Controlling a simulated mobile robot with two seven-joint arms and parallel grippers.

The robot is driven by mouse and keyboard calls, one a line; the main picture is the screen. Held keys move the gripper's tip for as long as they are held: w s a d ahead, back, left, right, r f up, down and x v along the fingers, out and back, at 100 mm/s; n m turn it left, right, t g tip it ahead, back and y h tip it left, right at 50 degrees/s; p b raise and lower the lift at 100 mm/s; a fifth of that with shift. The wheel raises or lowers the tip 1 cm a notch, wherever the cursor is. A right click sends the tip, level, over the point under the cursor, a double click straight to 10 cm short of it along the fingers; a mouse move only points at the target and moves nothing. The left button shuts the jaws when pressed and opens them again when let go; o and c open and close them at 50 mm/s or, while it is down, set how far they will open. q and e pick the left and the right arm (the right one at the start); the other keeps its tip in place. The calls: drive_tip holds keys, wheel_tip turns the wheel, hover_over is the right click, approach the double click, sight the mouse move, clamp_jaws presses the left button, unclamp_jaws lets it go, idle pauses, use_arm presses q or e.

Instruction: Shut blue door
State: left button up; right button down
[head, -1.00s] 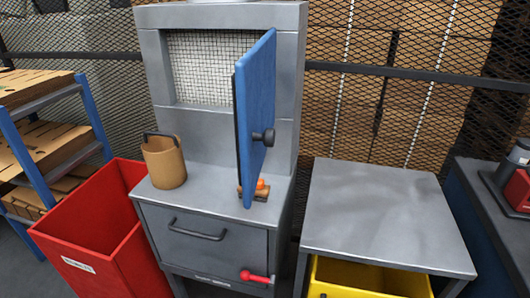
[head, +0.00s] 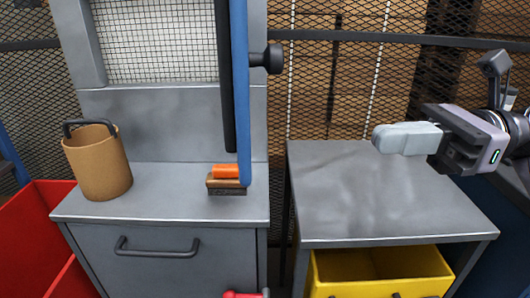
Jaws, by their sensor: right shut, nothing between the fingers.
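The blue door (head: 242,95) stands open, swung out toward me and seen nearly edge-on, in the upper middle of the head view. A dark round knob (head: 270,59) sticks out from its right side. Behind it is the opening (head: 155,45) with a wire-mesh back in the grey cabinet (head: 170,125). My right gripper (head: 380,138) is shut and empty, to the right of the door and well apart from it, over the grey side table. My left gripper is not in view.
A brown bucket (head: 97,165) and a brush with an orange top (head: 226,180) stand on the cabinet's ledge, the brush by the door's lower edge. The grey table (head: 360,200) is bare. A yellow bin (head: 380,275) sits under it. A red bin (head: 38,215) is at left.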

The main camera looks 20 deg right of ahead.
drive_tip(key=w+a+p, duration=0.2)
drive_tip(key=a+p, duration=0.3)
drive_tip(key=a, duration=0.8)
drive_tip(key=shift+w+a, duration=0.2)
drive_tip(key=shift+a, duration=0.05)
drive_tip(key=shift+a, duration=0.15)
